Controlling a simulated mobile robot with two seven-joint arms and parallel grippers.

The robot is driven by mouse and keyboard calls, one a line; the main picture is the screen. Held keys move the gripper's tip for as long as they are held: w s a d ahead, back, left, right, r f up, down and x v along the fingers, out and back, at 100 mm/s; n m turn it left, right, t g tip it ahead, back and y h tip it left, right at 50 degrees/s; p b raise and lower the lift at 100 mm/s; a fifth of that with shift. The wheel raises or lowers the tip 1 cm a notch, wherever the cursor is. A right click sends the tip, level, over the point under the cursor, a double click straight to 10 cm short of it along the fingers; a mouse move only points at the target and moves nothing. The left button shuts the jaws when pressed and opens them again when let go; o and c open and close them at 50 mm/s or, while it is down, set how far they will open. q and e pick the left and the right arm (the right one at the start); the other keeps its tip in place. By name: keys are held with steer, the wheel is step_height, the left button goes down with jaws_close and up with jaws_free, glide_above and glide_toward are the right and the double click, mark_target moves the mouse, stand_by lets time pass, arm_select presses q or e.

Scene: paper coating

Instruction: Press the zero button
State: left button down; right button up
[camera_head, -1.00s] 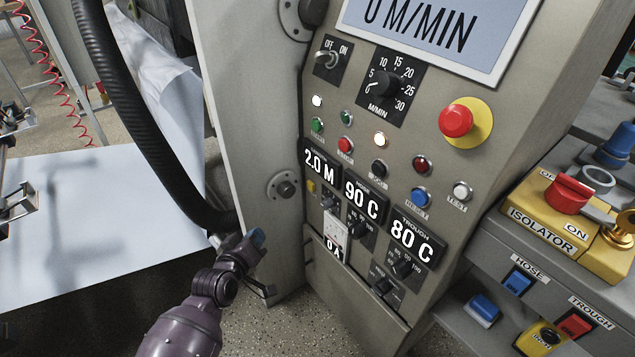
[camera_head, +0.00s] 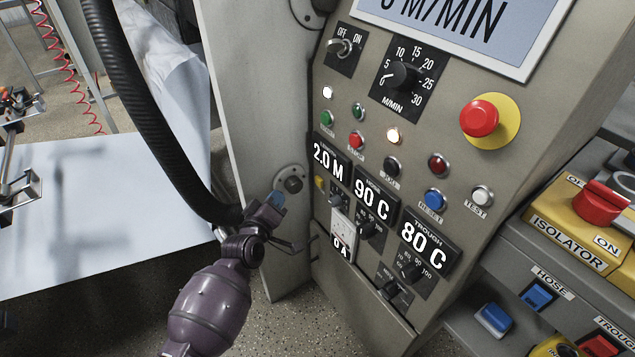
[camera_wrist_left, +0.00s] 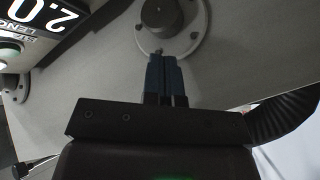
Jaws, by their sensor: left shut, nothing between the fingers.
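The control panel (camera_head: 430,110) carries a 2.0 M display (camera_head: 330,160) with a small yellow button (camera_head: 320,183) just below it. No label reading zero is legible, so I cannot be sure that this is the zero button. My left gripper (camera_head: 276,199) is shut and empty, its blue fingertips left of and slightly below the yellow button, in front of the round bolted fitting (camera_head: 292,184). In the left wrist view, the shut fingers (camera_wrist_left: 165,72) point at that fitting (camera_wrist_left: 163,14). The 2.0 display (camera_wrist_left: 45,15) is upside down at upper left, and the yellow button is not visible.
A green button (camera_head: 327,118) and red button (camera_head: 356,140) sit above the displays. A red emergency stop (camera_head: 479,118) is farther right. A thick black hose (camera_head: 150,110) hangs left of my gripper. The yellow isolator box (camera_head: 560,230) stands at right.

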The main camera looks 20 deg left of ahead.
mark_target(319, 182)
arm_select(q)
steer(key=w+d+b, duration=0.1)
steer(key=w+d, duration=0.4)
steer(key=w, duration=0.1)
arm_select(e)
steer(key=shift+w+a, duration=0.15)
steer(key=shift+w, duration=0.1)
arm_select(q)
steer(key=shift+w+d, duration=0.1)
steer(key=shift+w, duration=0.15)
stand_by(1.9)
steer(key=shift+w+d, duration=0.15)
steer(key=shift+w, duration=0.05)
steer(key=shift+w+d, duration=0.25)
steer(key=shift+w, duration=0.05)
stand_by(0.9)
steer(key=shift+s+a, duration=0.15)
arm_select(e)
steer(key=shift+w, duration=0.1)
arm_select(q)
steer(key=shift+s+a, duration=0.35)
steer(key=shift+s, duration=0.15)
arm_select(e)
steer(key=shift+w+r, duration=0.1)
steer(key=shift+r, duration=0.25)
